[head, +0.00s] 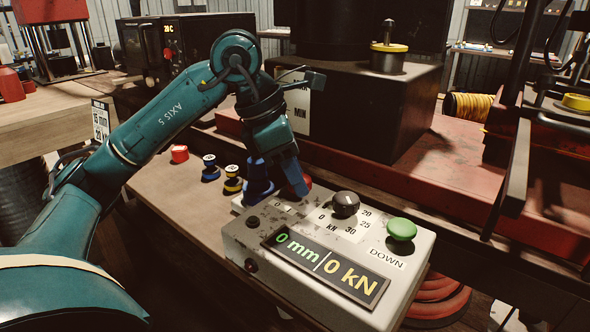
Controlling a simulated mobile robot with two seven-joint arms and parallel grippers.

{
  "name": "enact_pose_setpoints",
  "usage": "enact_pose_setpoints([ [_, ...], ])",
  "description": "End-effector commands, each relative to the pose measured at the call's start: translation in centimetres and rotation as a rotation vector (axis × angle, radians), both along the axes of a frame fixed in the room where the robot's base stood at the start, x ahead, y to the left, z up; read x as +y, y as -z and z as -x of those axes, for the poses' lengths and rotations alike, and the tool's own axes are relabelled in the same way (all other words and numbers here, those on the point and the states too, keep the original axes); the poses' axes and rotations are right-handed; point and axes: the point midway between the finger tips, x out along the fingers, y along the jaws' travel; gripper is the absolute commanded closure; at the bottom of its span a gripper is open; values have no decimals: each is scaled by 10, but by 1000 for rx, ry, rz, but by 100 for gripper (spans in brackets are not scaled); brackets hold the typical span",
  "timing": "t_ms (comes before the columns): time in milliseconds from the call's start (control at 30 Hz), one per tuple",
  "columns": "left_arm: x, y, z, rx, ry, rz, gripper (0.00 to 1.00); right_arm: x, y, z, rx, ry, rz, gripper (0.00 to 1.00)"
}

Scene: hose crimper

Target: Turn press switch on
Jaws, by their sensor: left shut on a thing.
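The press control box (235,235) is pale, worn metal and stands on the bench at lower centre. Its display (325,267) lights up "0 mm | 0 kN". A black dial (345,204) with a kN scale and a green DOWN button (401,229) are on its top. A red round part (303,185) shows at its back edge, partly behind my left gripper (275,185). This gripper points down with its blue fingers at the box's back left, shut on a control there. The fingers hide most of that control. My right gripper is out of view.
Small blue (210,168), yellow (233,179) and red (179,154) pieces stand on the bench left of the gripper. The press's dark block (375,115) on a red base rises behind. A red hose coil (437,300) is at lower right.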

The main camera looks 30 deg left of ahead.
Motion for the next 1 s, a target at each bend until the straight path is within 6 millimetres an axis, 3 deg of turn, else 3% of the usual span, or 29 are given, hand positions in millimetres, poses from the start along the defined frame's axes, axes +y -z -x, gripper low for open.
enact_pose_setpoints([
  [633,2,-2,-5,0,585,0,89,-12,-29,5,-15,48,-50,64],
  [1000,2,-1,-6,-1,777,-1,89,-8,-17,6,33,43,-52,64],
])
